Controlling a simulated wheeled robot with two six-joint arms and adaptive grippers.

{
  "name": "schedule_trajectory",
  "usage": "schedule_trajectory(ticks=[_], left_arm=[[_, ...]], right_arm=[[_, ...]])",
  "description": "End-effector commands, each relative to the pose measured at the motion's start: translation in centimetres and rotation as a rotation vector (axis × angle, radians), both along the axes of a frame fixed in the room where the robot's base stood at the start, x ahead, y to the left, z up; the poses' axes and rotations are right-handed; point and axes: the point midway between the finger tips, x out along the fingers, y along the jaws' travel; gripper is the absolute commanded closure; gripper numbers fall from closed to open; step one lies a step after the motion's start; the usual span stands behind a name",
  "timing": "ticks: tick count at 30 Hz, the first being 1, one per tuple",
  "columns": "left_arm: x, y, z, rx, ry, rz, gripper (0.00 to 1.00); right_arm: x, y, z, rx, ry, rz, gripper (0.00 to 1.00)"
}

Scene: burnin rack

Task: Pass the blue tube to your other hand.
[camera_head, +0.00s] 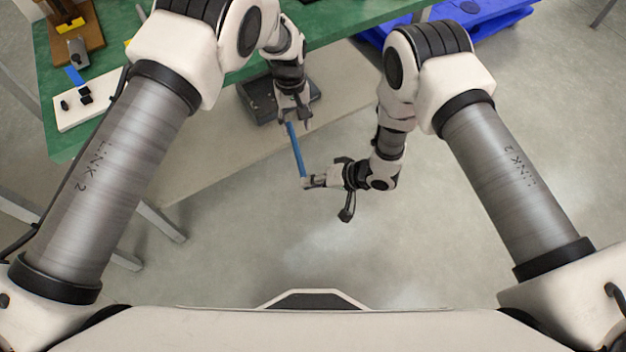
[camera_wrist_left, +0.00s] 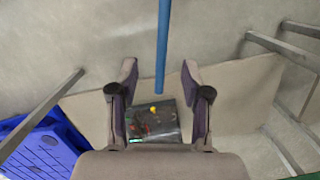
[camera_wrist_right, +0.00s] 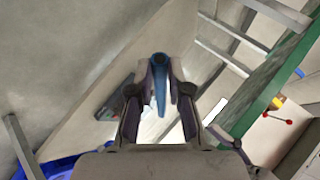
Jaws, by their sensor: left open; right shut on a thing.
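The blue tube (camera_head: 296,150) is long and thin and hangs in the air between my two grippers. My right gripper (camera_head: 306,182) is shut on its near, lower end; the right wrist view shows the tube (camera_wrist_right: 160,90) between the fingertips (camera_wrist_right: 160,68). My left gripper (camera_head: 293,114) is open at the tube's far, upper end. In the left wrist view the tube (camera_wrist_left: 163,45) reaches in from the top, and its end lies between the spread fingers (camera_wrist_left: 160,72), with a gap on each side.
A green table (camera_head: 120,30) stands at the back left, with a white board (camera_head: 88,103) on it. A dark tray (camera_head: 262,112) lies lower, on a beige shelf (camera_head: 215,165) behind the left gripper. A blue object (camera_head: 490,22) is at the back right. The floor in front is clear.

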Motion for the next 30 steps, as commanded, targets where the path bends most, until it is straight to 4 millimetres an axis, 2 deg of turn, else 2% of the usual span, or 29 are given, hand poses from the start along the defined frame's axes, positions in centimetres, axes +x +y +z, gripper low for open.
schedule_trajectory(ticks=[3, 5, 8, 9, 11, 14, 17, 20, 21, 25, 30], left_arm=[[0.3, 0.1, 1.7, 0.0, -0.001, 0.0, 0.52], [0.4, 0.1, 2.1, -0.002, -0.003, -0.01, 0.52], [1.8, -0.1, 2.1, -0.013, -0.073, -0.039, 0.52], [2.7, -0.1, 1.8, -0.015, -0.127, -0.063, 0.52], [3.3, 0.7, 0.7, -0.005, -0.208, -0.107, 0.52], [2.1, 4.2, -2.5, 0.038, -0.33, -0.193, 0.52], [-1.3, 8.7, -5.4, 0.075, -0.398, -0.261, 0.52], [-6.2, 12.5, -7.4, 0.096, -0.422, -0.313, 0.52], [-8.4, 13.7, -7.9, 0.099, -0.423, -0.329, 0.52], [-16.2, 17.0, -8.6, 0.092, -0.397, -0.357, 0.52], [-26.1, 19.3, -7.7, 0.055, -0.297, -0.329, 0.52]], right_arm=[[0.0, 0.0, 0.0, 0.0, 0.0, 0.0, 1.0], [0.0, 0.0, 0.0, 0.0, 0.0, 0.0, 1.0], [0.0, 0.0, 0.0, 0.0, 0.0, 0.0, 1.0], [0.0, 0.0, 0.0, 0.0, 0.0, 0.0, 1.0], [0.0, 0.0, 0.0, 0.0, 0.0, 0.0, 1.0], [0.0, 0.0, 0.0, 0.0, 0.0, 0.0, 1.0], [0.0, 0.0, 0.0, 0.0, 0.0, 0.0, 1.0], [0.0, 0.0, 0.0, 0.0, 0.0, 0.0, 1.0], [0.0, 0.0, 0.0, 0.0, 0.0, 0.0, 1.0], [0.0, 0.0, 0.0, 0.0, 0.0, 0.0, 1.0], [0.0, 0.0, 0.0, 0.0, 0.0, 0.0, 1.0]])
